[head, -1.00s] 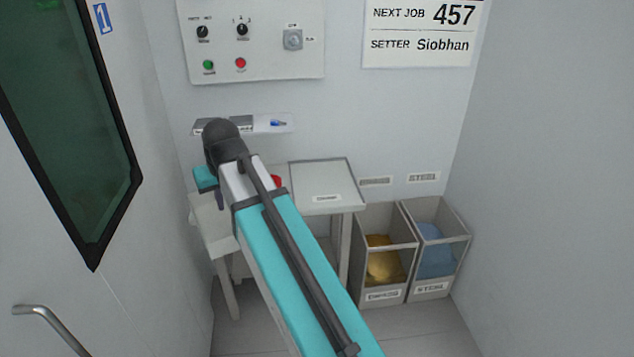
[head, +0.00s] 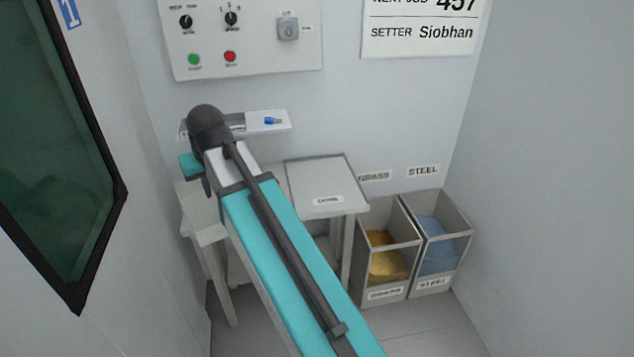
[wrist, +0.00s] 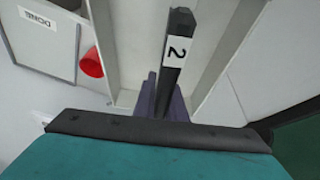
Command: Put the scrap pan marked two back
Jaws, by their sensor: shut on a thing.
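The scrap pan marked two (wrist: 178,48) shows in the wrist view as a dark narrow piece with a white label reading 2. My gripper (wrist: 164,98) is shut on its near end, with a purplish finger on each side. The rest of the pan's shape cannot be made out from this angle. In the head view my gripper (head: 206,186) is mostly hidden behind my arm, above the left part of a pale bench (head: 200,222). The pan is not discernible there.
A brass bin (head: 391,292) with golden scrap and a steel bin (head: 433,284) with bluish scrap stand right of the bench. A grey-rimmed labelled tray (head: 318,180) sits beside my arm. A red cup (wrist: 91,63) is near it. A wall shelf (head: 280,122) holds a blue item.

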